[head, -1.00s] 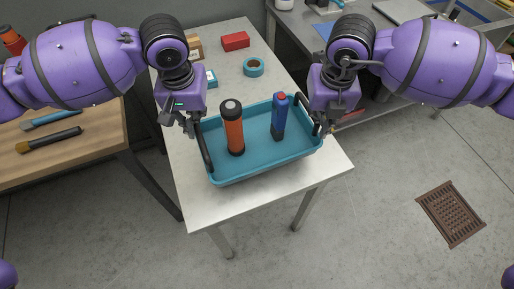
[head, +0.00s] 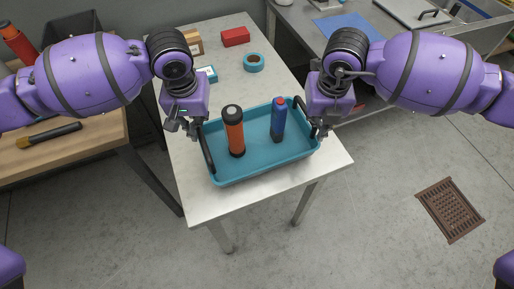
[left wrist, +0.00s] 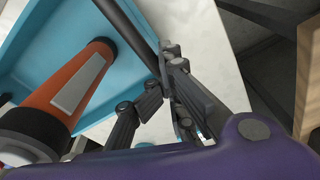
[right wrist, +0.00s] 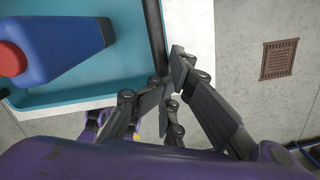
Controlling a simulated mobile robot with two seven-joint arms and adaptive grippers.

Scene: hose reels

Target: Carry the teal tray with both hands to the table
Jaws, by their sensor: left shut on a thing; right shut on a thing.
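The teal tray (head: 265,172) is over the near end of the pale table (head: 205,208), roughly level. I cannot tell whether its underside touches the tabletop. An orange and black cylinder (head: 235,136) and a blue bottle with a red cap (head: 278,124) stand upright in it. My left gripper (head: 197,134) is shut on the tray's dark left handle (head: 208,154). My right gripper (head: 318,130) is shut on the right handle, partly hidden by the gripper. The left wrist view (left wrist: 160,78) and right wrist view (right wrist: 166,80) show the fingers at the handle bars.
A teal tape roll (head: 254,62), a red box (head: 235,37) and a cardboard box (head: 194,43) are at the table's back. A wooden bench (head: 85,155) stands left, a grey counter (head: 290,22) at the back right. A floor drain (head: 450,209) lies at right.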

